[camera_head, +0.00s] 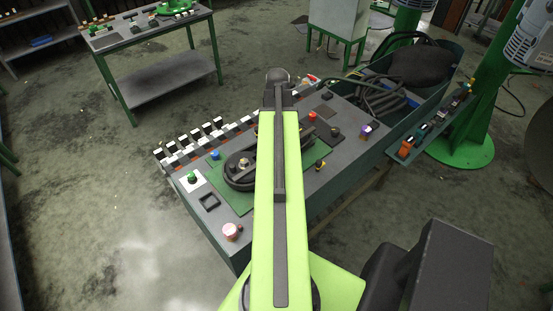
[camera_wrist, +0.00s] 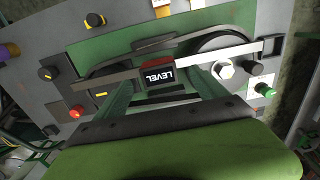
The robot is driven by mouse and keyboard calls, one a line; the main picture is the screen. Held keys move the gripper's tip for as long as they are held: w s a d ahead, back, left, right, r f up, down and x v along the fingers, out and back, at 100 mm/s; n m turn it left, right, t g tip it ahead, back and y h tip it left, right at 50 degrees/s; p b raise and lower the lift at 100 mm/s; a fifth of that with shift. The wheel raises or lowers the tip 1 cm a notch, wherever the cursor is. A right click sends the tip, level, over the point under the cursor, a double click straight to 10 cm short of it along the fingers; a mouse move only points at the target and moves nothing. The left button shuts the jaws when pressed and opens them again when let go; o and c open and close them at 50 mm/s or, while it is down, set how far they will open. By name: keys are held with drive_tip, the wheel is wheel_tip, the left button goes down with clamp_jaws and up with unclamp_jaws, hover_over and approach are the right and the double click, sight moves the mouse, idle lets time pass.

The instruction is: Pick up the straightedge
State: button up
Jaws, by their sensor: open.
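The straightedge (camera_wrist: 232,56) is a long, thin grey bar. In the wrist view it lies slantwise across the belt-and-pulley assembly on the panel. A small black block marked LEVEL (camera_wrist: 158,77) sits at its middle. My gripper (camera_wrist: 161,83) is open, one finger on each side of the LEVEL block. Whether the fingers touch the bar or are only near it, I cannot tell. In the head view my arm covers the gripper and most of the straightedge.
The green mat (camera_head: 232,199) carries a dark pulley (camera_head: 238,178). A bin with a dark coil (camera_head: 378,98) stands at the right.

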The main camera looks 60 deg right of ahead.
drive_tip(key=shift+f, duration=0.1)
drive_tip(key=f+b, duration=0.5)
drive_tip(key=shift+w+d+f, duration=0.15)
drive_tip(key=shift+w+f, duration=0.05)
drive_tip(key=shift+r, duration=0.2)
clamp_jaws()
